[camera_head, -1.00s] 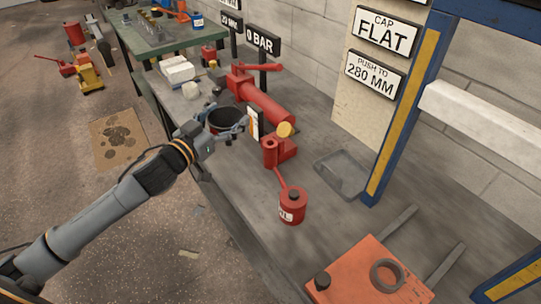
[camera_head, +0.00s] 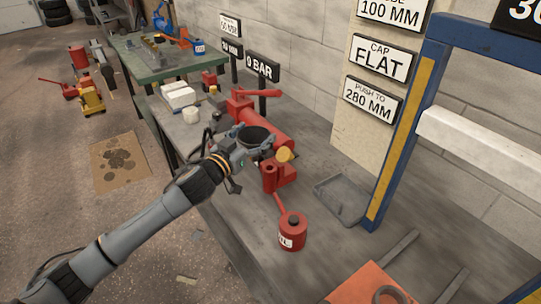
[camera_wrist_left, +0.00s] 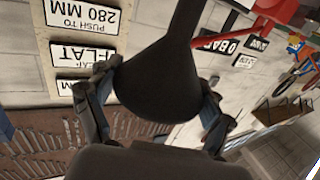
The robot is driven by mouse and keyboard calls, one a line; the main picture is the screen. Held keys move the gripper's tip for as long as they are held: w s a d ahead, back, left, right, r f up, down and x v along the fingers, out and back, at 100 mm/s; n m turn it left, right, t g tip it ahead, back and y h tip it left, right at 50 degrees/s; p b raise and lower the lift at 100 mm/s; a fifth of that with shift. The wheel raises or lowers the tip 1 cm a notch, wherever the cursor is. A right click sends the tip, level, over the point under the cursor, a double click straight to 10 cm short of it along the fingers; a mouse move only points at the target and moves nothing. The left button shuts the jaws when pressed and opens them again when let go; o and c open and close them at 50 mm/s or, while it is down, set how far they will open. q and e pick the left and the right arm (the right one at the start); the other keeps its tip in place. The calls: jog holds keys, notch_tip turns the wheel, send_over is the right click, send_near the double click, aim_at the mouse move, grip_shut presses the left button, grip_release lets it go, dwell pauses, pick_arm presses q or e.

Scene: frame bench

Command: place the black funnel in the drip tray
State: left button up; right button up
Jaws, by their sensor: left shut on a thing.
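The black funnel (camera_head: 254,134) is held by my left gripper (camera_head: 246,154) above the bench, in front of the red cylinder in the head view. In the left wrist view, the funnel (camera_wrist_left: 160,82) lies between the two fingers of the gripper (camera_wrist_left: 157,98), its wide dark body toward me and its narrower spout upward in the picture. The drip tray (camera_head: 326,194) is a shallow grey tray on the bench, right of the gripper, near the blue post; no object shows in it. My right gripper is not in view.
A blue and yellow frame post (camera_head: 399,130) rises beside the tray. An orange block (camera_head: 362,285) sits at the front.

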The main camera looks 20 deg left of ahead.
pick_arm(q)
jog(key=w+d+f+b, duration=0.1)
jog(key=w+d+f, duration=0.2)
jog(key=f, duration=0.5)
jog(key=shift+w+d+f, duration=0.15)
jog(key=shift+d+f, duration=0.05)
jog(key=shift+f, duration=0.05)
jog(key=o, duration=1.2)
jog(key=shift+f, duration=0.15)
